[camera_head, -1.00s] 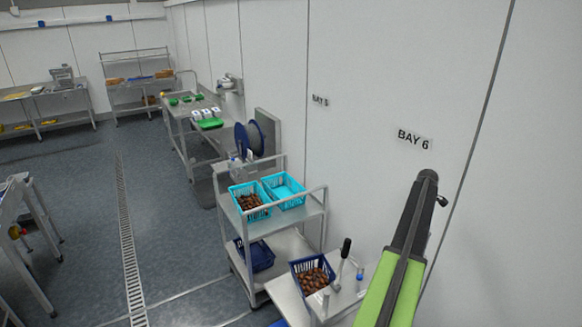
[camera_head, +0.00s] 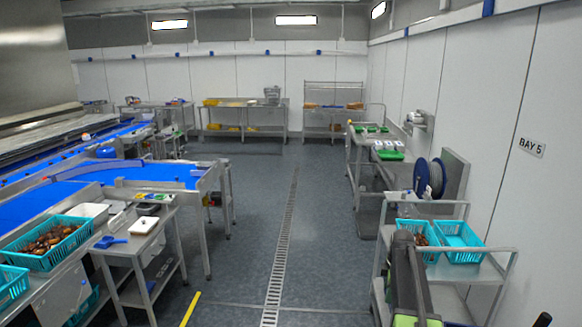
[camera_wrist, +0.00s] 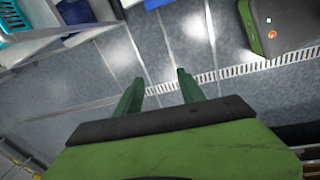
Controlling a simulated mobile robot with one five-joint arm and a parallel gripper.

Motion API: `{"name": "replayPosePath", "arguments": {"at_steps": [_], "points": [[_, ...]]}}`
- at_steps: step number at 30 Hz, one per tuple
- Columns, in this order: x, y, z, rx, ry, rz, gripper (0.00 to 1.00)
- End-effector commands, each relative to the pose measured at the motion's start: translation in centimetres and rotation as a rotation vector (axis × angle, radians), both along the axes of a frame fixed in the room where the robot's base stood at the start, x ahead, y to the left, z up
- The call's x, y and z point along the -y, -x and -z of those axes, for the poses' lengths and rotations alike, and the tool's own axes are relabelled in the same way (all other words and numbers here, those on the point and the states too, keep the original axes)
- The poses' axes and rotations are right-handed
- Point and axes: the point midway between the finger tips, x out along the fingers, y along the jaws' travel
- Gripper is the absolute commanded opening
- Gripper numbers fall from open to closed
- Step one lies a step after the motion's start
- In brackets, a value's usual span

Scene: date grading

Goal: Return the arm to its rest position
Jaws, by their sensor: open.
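My gripper (camera_wrist: 160,90) shows in the wrist view as two dark green fingers standing apart, with nothing between them. Grey floor with a drain grate lies beyond the fingertips. In the head view, my arm (camera_head: 408,275) is a dark link at the lower right, in front of the trolley. The gripper itself cannot be made out in the head view.
A steel trolley (camera_head: 490,272) with turquoise baskets (camera_head: 462,240) stands at the right, by the wall. Blue conveyors (camera_head: 165,172) and a small steel table (camera_head: 125,248) are on the left. The middle aisle along the floor drain (camera_head: 284,240) is clear.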

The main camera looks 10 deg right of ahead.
Motion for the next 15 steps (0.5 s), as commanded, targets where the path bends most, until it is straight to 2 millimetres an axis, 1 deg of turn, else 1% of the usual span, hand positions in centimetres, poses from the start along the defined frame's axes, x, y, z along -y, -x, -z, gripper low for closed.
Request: {"name": "replayPosePath", "arguments": {"at_steps": [1, 2, 3, 5, 6, 8, 9, 11, 12, 13, 14, 15], "points": [[-4.8, 0.3, 1.9, -0.005, -0.008, -0.011, 0.46], [-7.4, 0.3, 2.4, -0.009, -0.013, -0.008, 0.46], [-10.9, 0.6, 3.1, -0.014, -0.021, 0.0, 0.46], [-15.8, 1.5, 4.2, -0.025, -0.032, 0.025, 0.46], [-18.8, 2.3, 4.8, -0.033, -0.041, 0.048, 0.46], [-23.0, 3.9, 5.7, -0.044, -0.052, 0.094, 0.46], [-25.6, 5.2, 6.3, -0.053, -0.06, 0.134, 0.46], [-29.1, 7.6, 7.1, -0.068, -0.071, 0.216, 0.46], [-31.0, 9.5, 7.6, -0.078, -0.078, 0.293, 0.46], [-32.1, 11.0, 7.8, -0.086, -0.083, 0.364, 0.46], [-32.5, 12.3, 7.7, -0.093, -0.087, 0.444, 0.46], [-32.4, 13.8, 7.5, -0.101, -0.093, 0.556, 0.46]]}}
